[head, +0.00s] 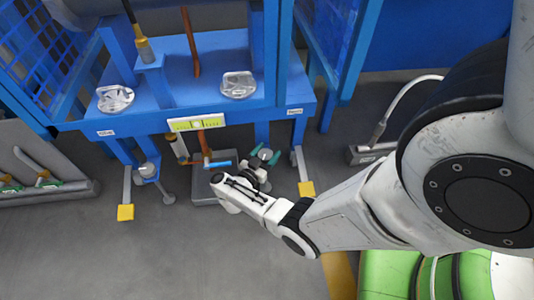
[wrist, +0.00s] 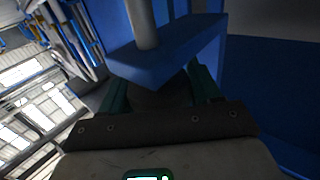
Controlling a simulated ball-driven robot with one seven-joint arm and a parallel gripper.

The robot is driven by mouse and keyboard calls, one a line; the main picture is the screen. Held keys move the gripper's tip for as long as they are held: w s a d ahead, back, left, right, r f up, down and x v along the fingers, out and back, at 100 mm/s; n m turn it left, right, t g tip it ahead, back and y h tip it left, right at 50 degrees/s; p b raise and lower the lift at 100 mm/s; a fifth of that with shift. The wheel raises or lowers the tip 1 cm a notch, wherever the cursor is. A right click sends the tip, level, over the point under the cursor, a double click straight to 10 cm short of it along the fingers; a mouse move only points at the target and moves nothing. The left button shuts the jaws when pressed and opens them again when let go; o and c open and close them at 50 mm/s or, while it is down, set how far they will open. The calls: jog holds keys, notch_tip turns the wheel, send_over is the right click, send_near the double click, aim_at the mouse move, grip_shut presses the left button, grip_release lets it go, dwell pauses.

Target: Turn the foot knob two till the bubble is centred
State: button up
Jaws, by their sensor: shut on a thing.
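My gripper (head: 265,154) reaches under the front right part of the blue frame, its green fingertips on either side of a foot knob. In the wrist view, the green fingers of my gripper (wrist: 160,88) are shut on a dark round knob (wrist: 160,98) below a blue bracket with a grey rod. Which number this knob bears cannot be read. Another foot knob (head: 147,170) shows at the front left. The yellow-green level (head: 196,123) is fixed on the frame's front edge. Its bubble is too small to place surely.
Yellow foot pads (head: 125,212) (head: 306,189) stand on the floor. The grey floor at front left is clear.

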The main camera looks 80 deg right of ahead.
jog(key=o, duration=1)
jog(key=shift+c, duration=0.2)
jog(key=p+v, duration=0.1)
jog(key=v, duration=1)
jog(key=shift+p, duration=0.3)
jog(key=shift+s+d, duration=0.1)
